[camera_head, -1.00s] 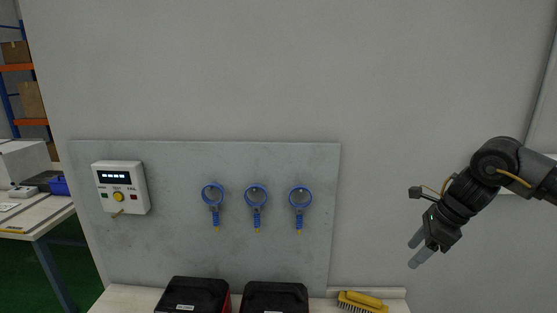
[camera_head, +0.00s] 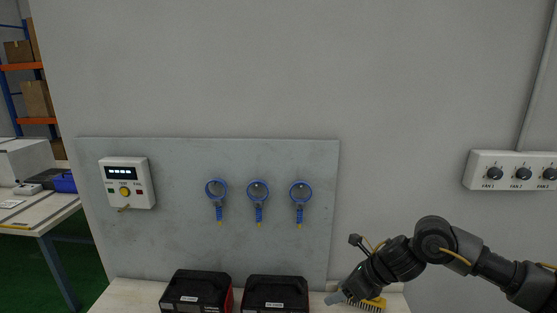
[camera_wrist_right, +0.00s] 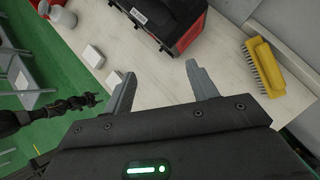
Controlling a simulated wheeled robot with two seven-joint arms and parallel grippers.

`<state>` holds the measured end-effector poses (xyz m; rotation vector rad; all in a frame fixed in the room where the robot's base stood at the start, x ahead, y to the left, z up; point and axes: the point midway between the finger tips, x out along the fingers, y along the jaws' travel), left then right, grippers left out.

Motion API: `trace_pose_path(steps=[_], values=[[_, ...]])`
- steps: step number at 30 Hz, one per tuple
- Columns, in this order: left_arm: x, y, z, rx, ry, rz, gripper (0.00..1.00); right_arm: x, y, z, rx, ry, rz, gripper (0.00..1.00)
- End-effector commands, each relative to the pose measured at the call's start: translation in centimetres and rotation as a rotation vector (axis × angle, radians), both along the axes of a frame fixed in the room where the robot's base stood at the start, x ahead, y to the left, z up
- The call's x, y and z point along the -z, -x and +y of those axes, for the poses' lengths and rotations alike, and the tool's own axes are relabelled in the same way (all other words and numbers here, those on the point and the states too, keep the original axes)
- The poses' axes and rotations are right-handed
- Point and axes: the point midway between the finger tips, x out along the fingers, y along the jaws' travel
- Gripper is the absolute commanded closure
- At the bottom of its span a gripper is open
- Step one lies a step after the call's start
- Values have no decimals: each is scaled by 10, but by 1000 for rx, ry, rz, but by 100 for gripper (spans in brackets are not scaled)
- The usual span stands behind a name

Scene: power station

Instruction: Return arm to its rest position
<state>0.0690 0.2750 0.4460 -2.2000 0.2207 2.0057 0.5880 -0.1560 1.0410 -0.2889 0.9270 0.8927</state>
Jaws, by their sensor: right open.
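My right arm comes in from the right in the head view. Its gripper (camera_head: 338,297) hangs low over the table, just left of the yellow brush. In the right wrist view the gripper (camera_wrist_right: 165,88) has its two grey fingers spread apart with nothing between them. The pale table top shows beneath and beyond the fingers. In the wrist view a dark arm-like part also shows at the left edge. My left gripper is not visible in the head view.
Two black-and-red cases (camera_head: 196,291) stand on the table (camera_head: 130,292); one shows in the wrist view (camera_wrist_right: 165,20). The yellow brush (camera_wrist_right: 264,68) lies at right. White blocks (camera_wrist_right: 92,56) lie nearby. A wall panel (camera_head: 180,240) holds several blue rings and a meter (camera_head: 127,183). A fan switch box (camera_head: 510,171) hangs right.

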Motion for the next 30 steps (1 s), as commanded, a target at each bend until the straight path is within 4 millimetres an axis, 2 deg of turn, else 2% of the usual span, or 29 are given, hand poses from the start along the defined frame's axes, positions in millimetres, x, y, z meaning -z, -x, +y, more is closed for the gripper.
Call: trace_pose_path(steps=[1,3,6,9,12,14,16,20,24,28,29,30], values=[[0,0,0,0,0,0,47,17,13,28,48,-75,29,42],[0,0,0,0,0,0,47,28,26,63,159,-199,69,42],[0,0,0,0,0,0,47,37,45,101,354,-388,157,42],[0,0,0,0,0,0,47,41,62,122,588,-581,279,42],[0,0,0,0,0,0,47,46,77,125,858,-765,427,42],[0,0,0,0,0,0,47,51,87,118,1035,-869,525,42],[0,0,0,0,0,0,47,61,99,104,1260,-982,643,42],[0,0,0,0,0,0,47,89,132,60,1722,-1165,856,42],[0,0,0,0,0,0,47,124,183,7,2208,-1295,1018,42],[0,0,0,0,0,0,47,147,229,-30,2554,-1356,1080,42],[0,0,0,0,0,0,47,151,240,-36,-2609,1358,-1085,42],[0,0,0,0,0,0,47,156,253,-44,-2564,1300,-1038,42]])
